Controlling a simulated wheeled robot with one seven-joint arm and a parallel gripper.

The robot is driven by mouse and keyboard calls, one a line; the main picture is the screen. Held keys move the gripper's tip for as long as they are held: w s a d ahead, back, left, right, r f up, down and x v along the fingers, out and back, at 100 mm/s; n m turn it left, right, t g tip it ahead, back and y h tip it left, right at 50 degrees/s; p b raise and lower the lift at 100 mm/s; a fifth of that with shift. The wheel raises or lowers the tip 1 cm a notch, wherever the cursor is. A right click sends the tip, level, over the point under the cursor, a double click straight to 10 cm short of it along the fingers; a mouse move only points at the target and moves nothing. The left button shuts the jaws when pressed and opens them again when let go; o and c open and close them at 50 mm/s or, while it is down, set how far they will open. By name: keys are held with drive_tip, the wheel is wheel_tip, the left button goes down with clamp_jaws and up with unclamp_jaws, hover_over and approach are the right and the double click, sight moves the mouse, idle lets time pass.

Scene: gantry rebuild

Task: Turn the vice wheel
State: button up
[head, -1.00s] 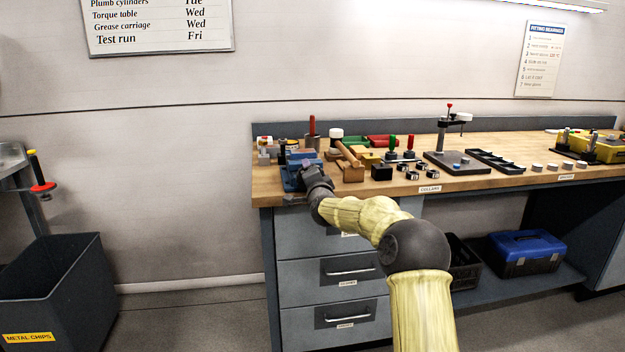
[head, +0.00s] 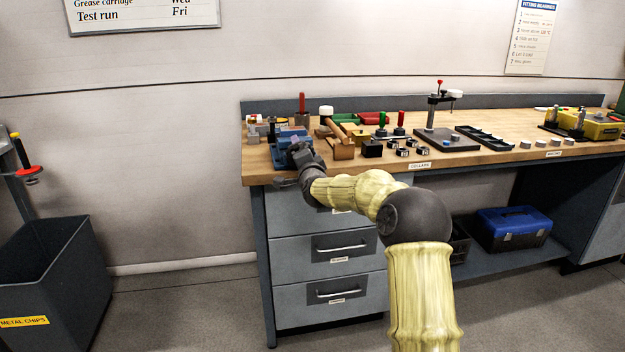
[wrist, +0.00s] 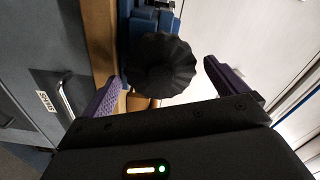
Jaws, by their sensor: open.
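The vice (head: 283,151) is blue and stands at the left front corner of the wooden workbench. Its wheel (wrist: 160,65) is black with a scalloped rim and faces the wrist camera; the blue vice body (wrist: 143,18) shows behind it. My gripper (wrist: 163,71) is open, with one purple finger on each side of the wheel in the picture. Gaps show between the wheel and both fingers, and I cannot tell how far the tips reach along it. In the head view my gripper (head: 291,166) is at the vice's front and hides the wheel.
The workbench (head: 490,148) carries a wooden mallet (head: 340,132), several dark collars and a press stand (head: 434,112) to the right of the vice. Drawers (head: 330,248) are below the vice. A metal chips bin (head: 60,265) stands on the floor at left, with clear floor between.

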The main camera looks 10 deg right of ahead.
drive_tip(key=s, duration=1.5)
drive_tip(key=shift+s+a+f, duration=0.1)
drive_tip(key=shift+f, duration=0.05)
drive_tip(key=s+a+f+n+g, duration=0.3)
drive_tip(key=s+f+n+g, duration=0.5)
drive_tip(key=s+f, duration=0.6)
drive_tip(key=s+d+f+n+g, duration=0.1)
drive_tip(key=s+f+n+g, duration=0.25)
drive_tip(key=s, duration=0.65)
drive_tip(key=s+d+f+n+g, duration=0.2)
drive_tip(key=s+f+g, duration=0.2)
drive_tip(key=s, duration=0.6)
drive_tip(key=w+p+v, duration=0.3)
drive_tip(key=p+v, duration=1.2)
drive_tip(key=w+r+p+v, duration=0.1)
drive_tip(key=w+p+v, duration=0.2)
drive_tip(key=p+v, duration=1.3)
drive_tip(key=shift+w+r+p, duration=0.15)
drive_tip(key=shift+w+p, duration=0.15)
drive_tip(key=shift+w, duration=0.35)
drive_tip(key=shift+a, duration=0.1)
